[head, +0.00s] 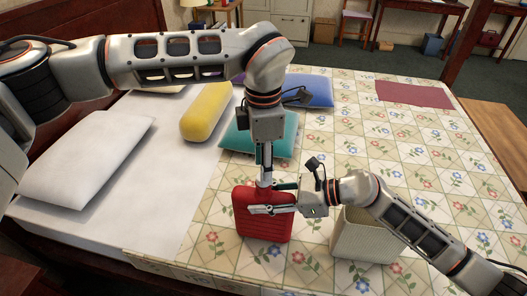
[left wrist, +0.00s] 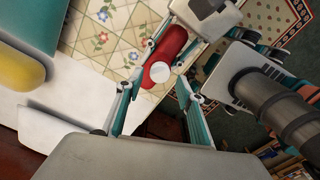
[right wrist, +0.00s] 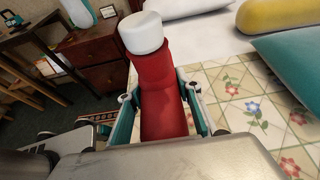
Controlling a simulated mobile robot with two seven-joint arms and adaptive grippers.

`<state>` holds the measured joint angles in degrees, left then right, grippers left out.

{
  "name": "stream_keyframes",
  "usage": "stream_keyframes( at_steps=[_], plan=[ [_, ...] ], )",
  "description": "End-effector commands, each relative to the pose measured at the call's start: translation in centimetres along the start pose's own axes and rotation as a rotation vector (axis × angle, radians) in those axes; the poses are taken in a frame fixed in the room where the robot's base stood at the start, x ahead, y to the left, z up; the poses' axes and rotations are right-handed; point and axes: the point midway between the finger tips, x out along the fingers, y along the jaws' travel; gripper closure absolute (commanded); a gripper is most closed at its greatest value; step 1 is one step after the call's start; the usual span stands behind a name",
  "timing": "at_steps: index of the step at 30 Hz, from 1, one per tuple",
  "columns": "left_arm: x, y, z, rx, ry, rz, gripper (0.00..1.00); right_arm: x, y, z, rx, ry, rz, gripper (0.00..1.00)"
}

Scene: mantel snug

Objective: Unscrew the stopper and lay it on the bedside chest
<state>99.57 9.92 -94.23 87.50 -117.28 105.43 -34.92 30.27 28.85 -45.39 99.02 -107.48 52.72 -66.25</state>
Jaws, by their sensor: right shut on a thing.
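The red hot-water bottle (head: 262,222) stands upright at the near part of the bed. Its white stopper (right wrist: 143,32) sits on the neck and also shows in the left wrist view (left wrist: 160,72). My right gripper (head: 272,209) is shut on the bottle's red body from the right. My left gripper (head: 265,172) points straight down over the neck. Its fingers are spread on either side of the stopper in the left wrist view, with no finger seen touching it. The bedside chest, brown with drawers, shows in the right wrist view (right wrist: 107,76).
A pale box (head: 362,240) is on the bed beneath my right arm. A yellow bolster (head: 206,110), teal cushion (head: 240,138), blue cushion (head: 313,91) and white pillow (head: 85,158) lie on the bed.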

Motion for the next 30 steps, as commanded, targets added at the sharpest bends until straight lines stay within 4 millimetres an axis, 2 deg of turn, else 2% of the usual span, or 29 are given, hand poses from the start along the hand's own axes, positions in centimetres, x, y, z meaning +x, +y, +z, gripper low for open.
stream_keyframes(
  at_steps=[3, 7, 18, 22, 23, 30],
  plan=[
    [1.6, 0.0, 0.0, 0.000, 0.000, -0.002, 0.62, 0.0, 0.0, 0.0, 0.001, 0.000, 0.001, 1.00],
    [2.7, 0.0, 0.0, -0.001, -0.001, -0.001, 0.62, 0.0, 0.0, 0.0, 0.000, 0.000, 0.001, 1.00],
    [3.1, 0.0, 0.0, -0.002, -0.001, 0.001, 0.62, 0.0, 0.0, 0.0, 0.000, 0.000, 0.000, 1.00],
    [3.1, 0.0, 0.0, -0.002, -0.001, 0.001, 0.96, 0.0, 0.0, 0.0, 0.000, 0.000, 0.001, 1.00],
    [3.1, 0.0, 0.0, -0.002, -0.001, 0.001, 1.00, 0.0, 0.0, 0.0, 0.000, 0.000, 0.001, 1.00],
    [3.1, 0.0, 0.0, -0.028, -0.001, 0.001, 1.00, 0.0, 0.0, 0.0, 0.000, 0.000, 0.000, 1.00]
  ],
)
